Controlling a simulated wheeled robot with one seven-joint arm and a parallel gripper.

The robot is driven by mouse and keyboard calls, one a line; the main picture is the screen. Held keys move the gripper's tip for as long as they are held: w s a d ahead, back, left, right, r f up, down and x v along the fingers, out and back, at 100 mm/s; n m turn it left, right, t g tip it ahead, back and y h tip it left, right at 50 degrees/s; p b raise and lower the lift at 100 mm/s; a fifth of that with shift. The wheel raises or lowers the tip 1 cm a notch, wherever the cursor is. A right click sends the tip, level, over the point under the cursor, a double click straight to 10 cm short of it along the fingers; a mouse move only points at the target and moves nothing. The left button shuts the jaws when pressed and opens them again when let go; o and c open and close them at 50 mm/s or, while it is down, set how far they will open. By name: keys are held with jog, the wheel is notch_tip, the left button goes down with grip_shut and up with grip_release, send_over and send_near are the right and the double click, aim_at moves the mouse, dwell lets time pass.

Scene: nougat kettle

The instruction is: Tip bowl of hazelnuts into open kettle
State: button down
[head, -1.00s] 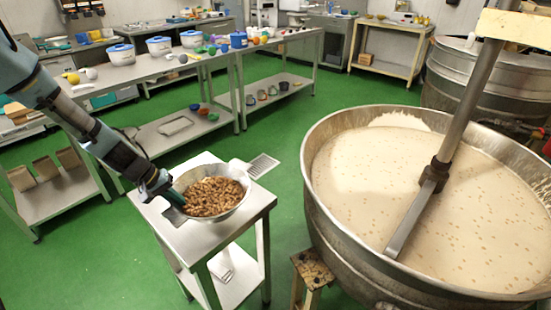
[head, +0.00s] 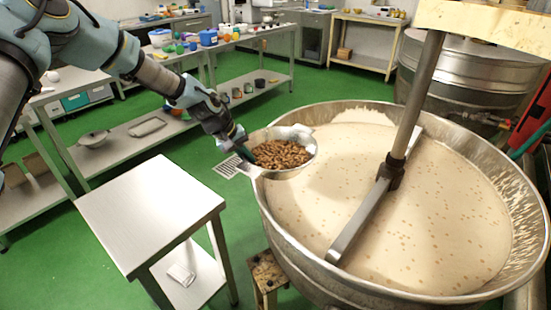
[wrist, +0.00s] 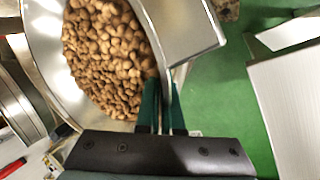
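The metal bowl (head: 306,148) is full of brown hazelnuts (head: 281,153) and is held up at the left rim of the kettle. It looks roughly level, with the nuts inside. My gripper (head: 243,152) is shut on the bowl's left edge. In the wrist view, the green fingers (wrist: 160,105) pinch the rim beside the hazelnuts (wrist: 108,58). The large open kettle (head: 262,205) holds a pale cream mass (head: 420,230) with nuts scattered in it.
A stirrer arm (head: 362,218) with a shaft stands in the kettle. The small steel table (head: 150,210) at left is bare on top. A worn stool (head: 266,275) stands by the kettle. Benches with bowls line the back. Green floor (head: 75,265) lies open at left.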

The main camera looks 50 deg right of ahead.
jog(key=shift+s+d, duration=0.15)
jog(key=shift+d, duration=0.15)
jog(key=shift+s+d+f+t, duration=0.15)
jog(key=shift+t, duration=0.15)
jog(key=t+b, duration=0.1)
jog(key=f+t+h+b, duration=0.1)
jog(key=shift+w+d+f+m+b, duration=0.1)
jog(key=shift+w+f+m+b, duration=0.2)
jog(key=shift+m, duration=0.1)
jog(key=shift+s+r+t+h+b, duration=0.25)
jog(key=shift+r+t+b, duration=0.35)
jog(key=shift+b, duration=0.35)
jog(key=r+b, duration=0.1)
jog(key=b, duration=0.2)
jog(key=shift+s+r+m+t+h, duration=0.1)
jog(key=shift+m+t+h, duration=0.2)
jog(key=shift+t, duration=0.1)
jog(key=b, duration=0.2)
jog(key=r+t+b, duration=0.1)
jog(key=b, duration=0.2)
jog(key=shift+s+a+r+h, duration=0.1)
jog(key=shift+s+a+h, duration=0.05)
jog(key=shift+a+h, duration=0.1)
jog(key=r+t+b, duration=0.1)
jog(key=b, duration=0.3)
jog(key=shift+s+m+h, duration=0.15)
jog(key=shift+m+h, duration=0.15)
jog(key=r+t+b, duration=0.1)
jog(key=b, duration=0.5)
jog(key=shift+s, duration=0.15)
